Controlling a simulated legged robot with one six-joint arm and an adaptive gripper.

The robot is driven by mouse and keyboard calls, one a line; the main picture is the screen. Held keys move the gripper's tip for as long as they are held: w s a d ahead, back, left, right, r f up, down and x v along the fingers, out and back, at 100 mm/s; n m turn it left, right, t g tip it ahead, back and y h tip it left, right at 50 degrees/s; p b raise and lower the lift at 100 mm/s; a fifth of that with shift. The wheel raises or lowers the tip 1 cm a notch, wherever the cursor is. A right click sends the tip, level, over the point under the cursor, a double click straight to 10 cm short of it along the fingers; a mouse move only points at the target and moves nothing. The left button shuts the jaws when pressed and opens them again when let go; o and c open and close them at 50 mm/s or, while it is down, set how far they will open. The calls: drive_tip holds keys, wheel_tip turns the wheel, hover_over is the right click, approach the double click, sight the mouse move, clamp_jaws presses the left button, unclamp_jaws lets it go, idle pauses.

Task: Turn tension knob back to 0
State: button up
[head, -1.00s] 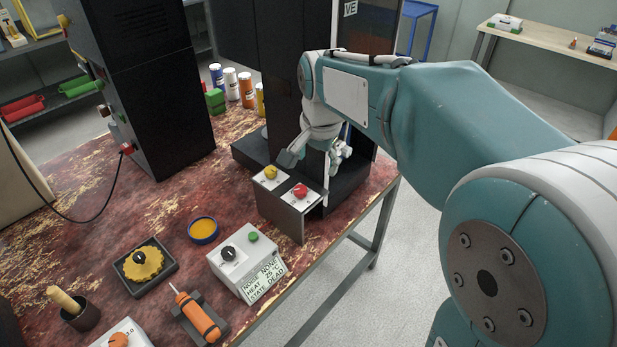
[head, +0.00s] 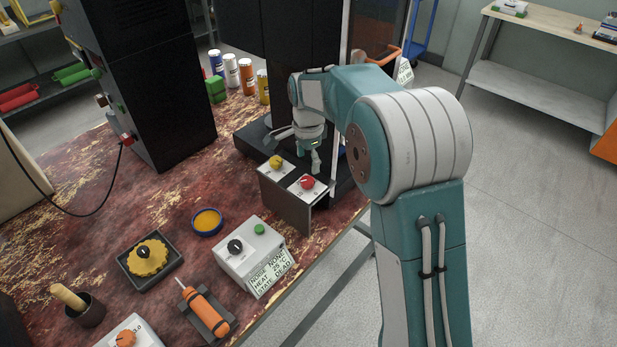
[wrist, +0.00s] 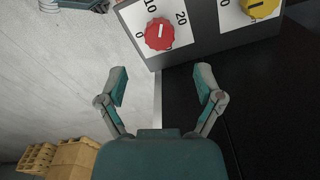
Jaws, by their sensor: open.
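A red knob (head: 307,182) and a yellow knob (head: 276,162) sit on the white top panel of a grey control box (head: 286,206) at the table's right edge. In the wrist view, the red knob (wrist: 159,34) stands by a scale marked 0, 10 and 20. Its white mark points roughly upward, away from the 0. The yellow knob (wrist: 258,6) is partly cut off at the top right. No label naming the tension knob is readable. My gripper (wrist: 162,84) is open and empty, its fingers apart from the red knob. In the head view my gripper (head: 300,149) is just behind the box.
A black machine (head: 381,70) stands behind my gripper. A grey-white box with a black knob (head: 252,257), a yellow dial in a tray (head: 148,258), a blue-rimmed dish (head: 207,222) and an orange-handled tool (head: 205,310) lie nearer. Open floor is to the right.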

sight(308, 179)
wheel_tip(308, 179, down, 6)
drive_tip(key=shift+a+f, duration=0.1)
drive_tip(key=shift+f, duration=0.1)
drive_tip(key=c, duration=1.1)
